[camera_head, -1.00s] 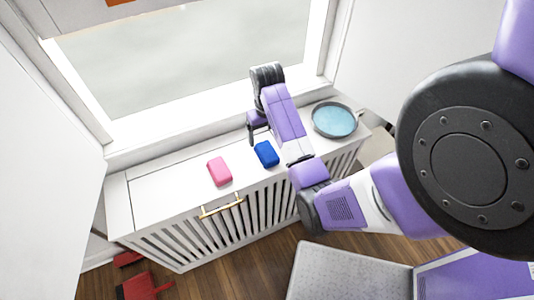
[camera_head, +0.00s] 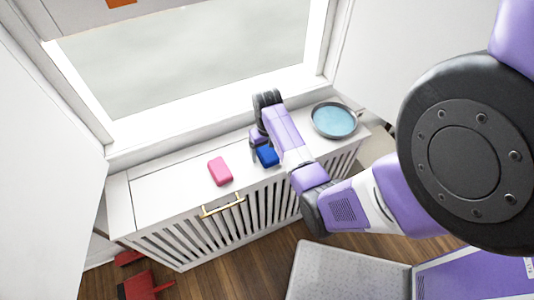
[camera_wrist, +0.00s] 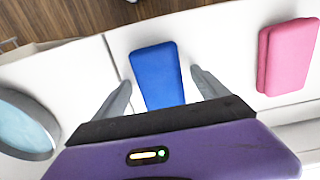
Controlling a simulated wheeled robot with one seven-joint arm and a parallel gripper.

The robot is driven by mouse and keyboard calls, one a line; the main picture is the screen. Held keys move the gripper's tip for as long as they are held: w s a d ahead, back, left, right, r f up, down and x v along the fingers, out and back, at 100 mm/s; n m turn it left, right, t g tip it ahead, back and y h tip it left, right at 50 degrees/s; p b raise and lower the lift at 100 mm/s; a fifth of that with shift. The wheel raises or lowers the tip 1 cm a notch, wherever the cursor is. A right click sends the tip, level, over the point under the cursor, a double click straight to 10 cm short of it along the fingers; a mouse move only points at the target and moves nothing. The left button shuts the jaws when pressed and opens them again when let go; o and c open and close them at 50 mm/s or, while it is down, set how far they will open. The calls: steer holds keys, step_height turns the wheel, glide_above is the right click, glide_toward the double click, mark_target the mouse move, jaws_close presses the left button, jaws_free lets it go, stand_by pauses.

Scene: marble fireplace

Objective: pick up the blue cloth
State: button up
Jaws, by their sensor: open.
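The blue cloth (camera_head: 267,156) is a small folded block lying on the white cabinet top below the window. In the wrist view the blue cloth (camera_wrist: 158,75) lies between and just beyond the two grey fingertips. My gripper (camera_wrist: 160,88) is open and empty, its fingers on either side of the near part of the cloth. I cannot tell whether they touch it. In the head view my gripper (camera_head: 262,140) is low over the cabinet at the cloth, its fingers mostly hidden by the wrist.
A pink folded cloth (camera_head: 220,171) lies left of the blue one. A round grey pan (camera_head: 334,120) with a blue inside stands to the right. The white cabinet top (camera_head: 160,187) is clear at the left. A red object (camera_head: 140,285) is on the wooden floor.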

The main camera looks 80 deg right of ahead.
steer(key=c, duration=1.5)
steer(key=shift+o, duration=0.2)
steer(key=shift+r, duration=0.1)
